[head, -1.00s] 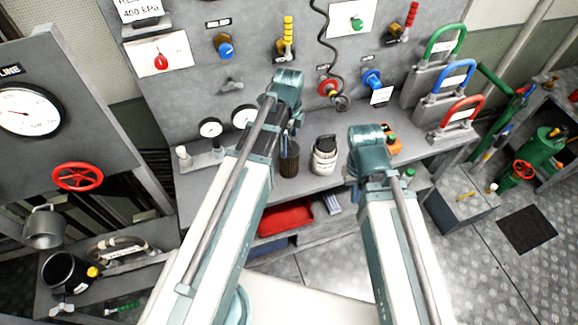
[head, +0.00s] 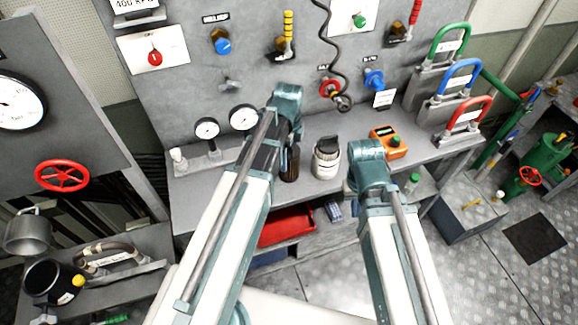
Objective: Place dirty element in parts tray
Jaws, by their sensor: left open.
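A dark, ribbed cylinder (head: 290,165), which looks like the dirty element, stands upright on the grey bench. My left gripper (head: 294,139) is open just above it, partly hidden by my own forearm. I cannot tell whether the fingers touch the cylinder. A red tray (head: 287,228), which looks like the parts tray, lies on the shelf below the bench top, partly covered by my left arm. My right arm reaches in over the bench's front edge, but its gripper is hidden behind the wrist.
A white jar with a dark top (head: 326,160) stands right of the cylinder. Two gauges (head: 244,118) stand at the back left. A red handwheel (head: 62,176) is on the left panel.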

